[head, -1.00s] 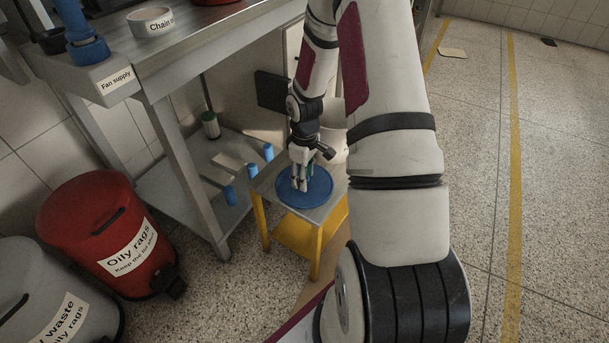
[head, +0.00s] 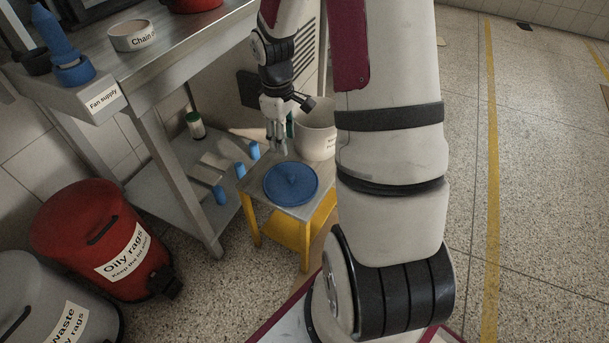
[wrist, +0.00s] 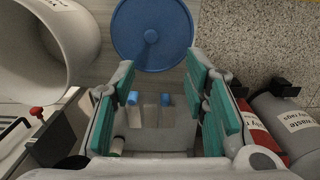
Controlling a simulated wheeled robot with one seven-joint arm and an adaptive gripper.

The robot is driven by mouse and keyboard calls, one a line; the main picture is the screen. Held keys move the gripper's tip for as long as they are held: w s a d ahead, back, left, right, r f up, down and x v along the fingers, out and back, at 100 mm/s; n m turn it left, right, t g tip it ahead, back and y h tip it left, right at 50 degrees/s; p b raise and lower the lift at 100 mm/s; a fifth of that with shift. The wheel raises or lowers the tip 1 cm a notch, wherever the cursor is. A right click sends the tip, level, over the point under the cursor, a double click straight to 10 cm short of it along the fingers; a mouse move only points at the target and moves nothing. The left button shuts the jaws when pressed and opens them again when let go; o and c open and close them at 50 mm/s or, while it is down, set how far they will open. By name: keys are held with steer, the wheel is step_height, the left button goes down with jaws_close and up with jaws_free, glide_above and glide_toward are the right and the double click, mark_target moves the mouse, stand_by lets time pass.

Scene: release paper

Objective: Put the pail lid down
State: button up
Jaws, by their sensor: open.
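The pail lid (head: 291,184) is a round blue disc with a small knob in its middle. It lies flat on the grey top of a small yellow stand (head: 327,200).
A steel bench (head: 170,85) with a lower shelf is at left. A red oily-rags bin (head: 95,235) and a grey waste bin (head: 35,295) stand at front left.

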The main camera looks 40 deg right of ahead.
steer(key=s+a+r+m+h, duration=0.1)
steer(key=s+a+r, duration=0.5)
steer(key=r, duration=0.3)
steer(key=s+a+r+m, duration=0.1)
steer(key=s+a+r, duration=0.45)
steer(key=r, duration=0.35)
steer(key=s+a+r+m, duration=0.1)
steer(key=s+a, duration=0.3)
steer(key=s, duration=0.4)
steer(key=s+a+r+y, duration=0.1)
steer(key=s+a, duration=0.3)
steer(key=s, duration=0.4)
steer(key=shift+s+a+r+m, duration=0.25)
steer(key=shift+s+r+m, duration=0.15)
steer(key=shift+r, duration=0.4)
steer(key=shift+w, duration=0.1)
step_height(320, 180, up, 30)
steer(key=t+p, duration=0.4)
steer(key=p, duration=2.4)
steer(key=shift+d, duration=0.3)
